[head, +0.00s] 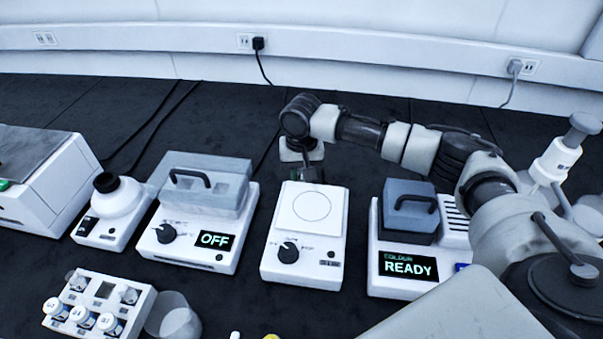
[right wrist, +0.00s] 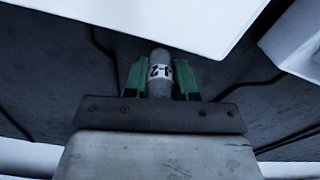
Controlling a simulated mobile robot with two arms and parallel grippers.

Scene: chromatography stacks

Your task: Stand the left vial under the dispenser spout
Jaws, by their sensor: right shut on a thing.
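My right gripper (head: 312,174) is low at the far edge of the white dial unit with a circle on top. In the right wrist view its green fingers (right wrist: 160,80) are shut on a small grey vial (right wrist: 160,88) with a white label, partly readable as "2". The vial is too small or hidden to make out in the head view. A white upright device with a grey knob (head: 556,160) stands at the far right; it may be the dispenser, but its spout cannot be made out. My left gripper is not in view.
A white rack (head: 60,326) with several capped vials and a dark square opening stands front left, beside a clear cup (head: 174,318). A row holds an OFF unit (head: 190,250), the dial unit (head: 305,262) and a READY unit (head: 400,283). Dark bench behind is mostly clear, with cables.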

